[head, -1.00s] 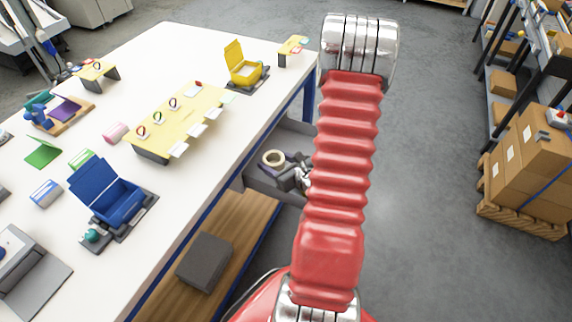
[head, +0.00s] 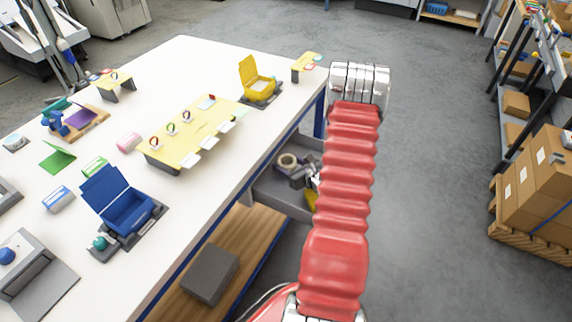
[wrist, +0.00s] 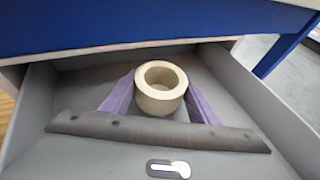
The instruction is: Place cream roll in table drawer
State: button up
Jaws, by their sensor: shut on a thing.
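The cream roll (wrist: 161,101) is a short, thick ring with an open centre, held upright between the two purple fingers of my gripper (wrist: 160,88) in the wrist view. The grey table drawer (head: 281,196) stands pulled out under the bench top. In the wrist view the roll is within the outline of the drawer (wrist: 38,90). I cannot tell whether it touches the drawer floor. My red arm hides the drawer's right part in the head view.
The white bench top (head: 215,185) overhangs the drawer, with a blue edge (wrist: 200,33) close above the roll. A dark grey block (head: 210,275) sits on the wooden shelf below. The bench carries a blue box (head: 125,208) and other items. Grey floor is open to the right.

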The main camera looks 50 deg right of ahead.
aim_at(289, 162)
dwell(0.3)
jog(key=shift+w+d+f, duration=0.75)
jog(key=shift+d+f, duration=0.05)
jog(key=shift+d, duration=0.1)
jog(key=shift+w+d+f, duration=0.25)
jog(key=shift+d+f, duration=0.1)
jog(key=shift+f, duration=0.05)
jog(key=shift+f, duration=0.1)
jog(key=o, duration=1)
jog(key=shift+o, duration=0.2)
jog(key=shift+s+r, duration=0.25)
jog(key=shift+s, duration=0.1)
jog(key=v, duration=1.1)
jog(key=shift+s, duration=0.15)
